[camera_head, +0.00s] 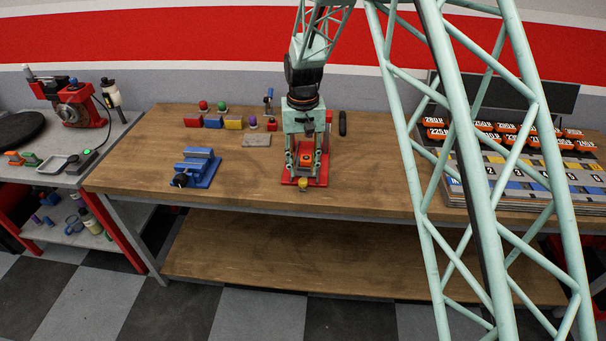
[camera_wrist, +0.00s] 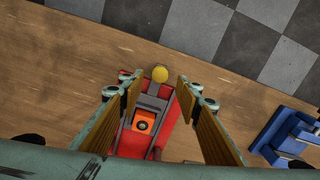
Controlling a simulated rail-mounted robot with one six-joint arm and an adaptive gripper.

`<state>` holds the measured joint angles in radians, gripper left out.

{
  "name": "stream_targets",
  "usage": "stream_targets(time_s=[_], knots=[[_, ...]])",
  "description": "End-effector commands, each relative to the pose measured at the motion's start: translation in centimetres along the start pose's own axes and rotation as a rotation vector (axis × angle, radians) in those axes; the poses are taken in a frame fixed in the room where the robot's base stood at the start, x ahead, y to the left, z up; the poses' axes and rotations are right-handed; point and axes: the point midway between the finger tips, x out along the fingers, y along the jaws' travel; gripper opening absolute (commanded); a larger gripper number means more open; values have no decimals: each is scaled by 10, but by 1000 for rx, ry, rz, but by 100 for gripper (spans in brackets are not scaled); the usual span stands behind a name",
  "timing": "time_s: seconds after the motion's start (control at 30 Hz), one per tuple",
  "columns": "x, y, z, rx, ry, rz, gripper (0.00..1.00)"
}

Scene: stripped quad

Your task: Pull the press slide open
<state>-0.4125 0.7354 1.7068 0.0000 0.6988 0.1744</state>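The press has a red base (camera_head: 312,181) and stands on the wooden workbench near its front edge. It also shows in the wrist view (camera_wrist: 166,140), with a grey slide (camera_wrist: 150,102) that ends in a yellow knob (camera_wrist: 160,74). The knob (camera_head: 303,184) points toward the bench's front edge. An orange block (camera_wrist: 143,122) with a dark round centre sits on the slide. My gripper (camera_wrist: 158,82) is open above the press, one finger on each side of the slide and knob. I see nothing between the fingers being gripped. My gripper (camera_head: 304,150) hides the press's upper part in the head view.
A blue vise (camera_head: 197,168) stands left of the press. Small coloured blocks and knobs (camera_head: 215,122) and a grey plate (camera_head: 256,140) lie behind it. A board with orange labelled pieces (camera_head: 510,135) is at the right. The bench front between vise and press is clear.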

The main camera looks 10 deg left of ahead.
Motion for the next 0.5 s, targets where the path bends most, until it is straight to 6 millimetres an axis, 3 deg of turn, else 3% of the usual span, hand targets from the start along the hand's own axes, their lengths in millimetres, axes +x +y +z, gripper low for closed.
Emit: stream_targets(time_s=[0.2,0.5], knots=[[-33,0,0,0,2,0,32],[-65,0,0,0,0,0,32]])
